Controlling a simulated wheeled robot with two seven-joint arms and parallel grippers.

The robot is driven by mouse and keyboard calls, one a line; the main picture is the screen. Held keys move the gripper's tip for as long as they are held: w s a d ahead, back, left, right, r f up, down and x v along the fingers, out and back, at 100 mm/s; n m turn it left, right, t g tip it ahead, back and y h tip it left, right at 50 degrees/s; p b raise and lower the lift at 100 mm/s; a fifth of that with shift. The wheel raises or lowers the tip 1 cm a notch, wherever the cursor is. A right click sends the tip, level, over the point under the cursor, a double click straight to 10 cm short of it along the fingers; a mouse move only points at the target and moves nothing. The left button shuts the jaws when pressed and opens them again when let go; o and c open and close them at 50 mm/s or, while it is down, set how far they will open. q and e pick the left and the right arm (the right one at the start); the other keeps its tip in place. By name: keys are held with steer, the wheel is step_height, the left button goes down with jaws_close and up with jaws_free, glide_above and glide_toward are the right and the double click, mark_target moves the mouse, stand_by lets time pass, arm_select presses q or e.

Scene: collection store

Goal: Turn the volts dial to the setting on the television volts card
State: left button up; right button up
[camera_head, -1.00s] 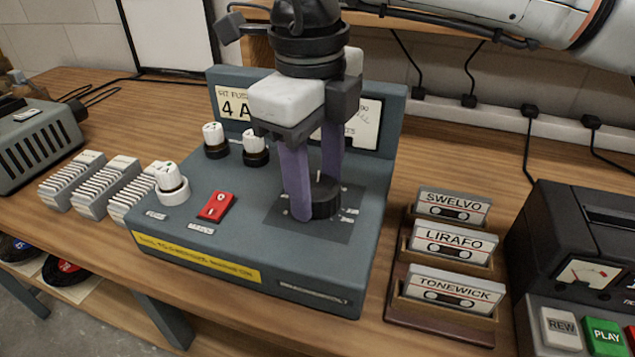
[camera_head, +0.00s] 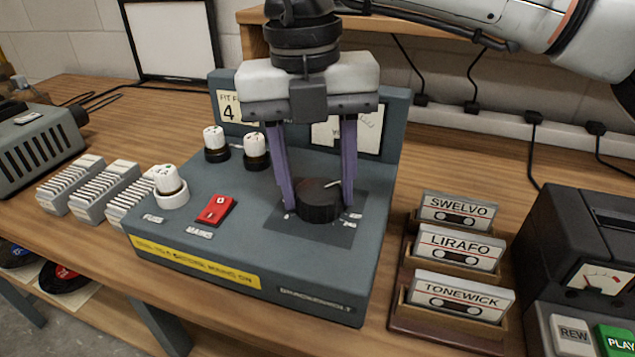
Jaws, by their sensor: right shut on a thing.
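The volts dial is a black round knob (camera_head: 319,204) with a white pointer line, on a dark square plate (camera_head: 335,232) at the right of the grey-blue console (camera_head: 240,272). My right gripper (camera_head: 319,200) comes down from above, its two purple fingers shut on the dial's left and right sides. The pointer line aims to the right and slightly back. A white card (camera_head: 372,128) on the console's back panel is partly hidden behind the gripper, and I cannot read it. The marks around the dial are too small to read. My left gripper is not in view.
The console also carries a red switch (camera_head: 216,209) and several white-topped posts, one at the front left (camera_head: 171,186). A cassette rack (camera_head: 440,332) stands close on the right, beside a dark tape player (camera_head: 590,230). White slotted racks (camera_head: 105,188) stand left.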

mark_target(315, 185)
steer(key=m, duration=0.4)
steer(key=shift+w, duration=0.1)
steer(key=m+b, duration=0.1)
steer(key=m, duration=0.2)
steer(key=m+b, duration=0.1)
steer(key=m, duration=0.5)
steer(key=shift+w+g, duration=0.1)
steer(key=shift+g, duration=0.3)
steer(key=shift+m, duration=0.5)
steer(key=o, duration=1.1)
steer(key=shift+c, duration=0.2)
step_height(315, 185, up, 10)
steer(key=p, duration=0.2)
steer(key=shift+w+r+p, duration=0.2)
steer(key=shift+w+p, duration=0.1)
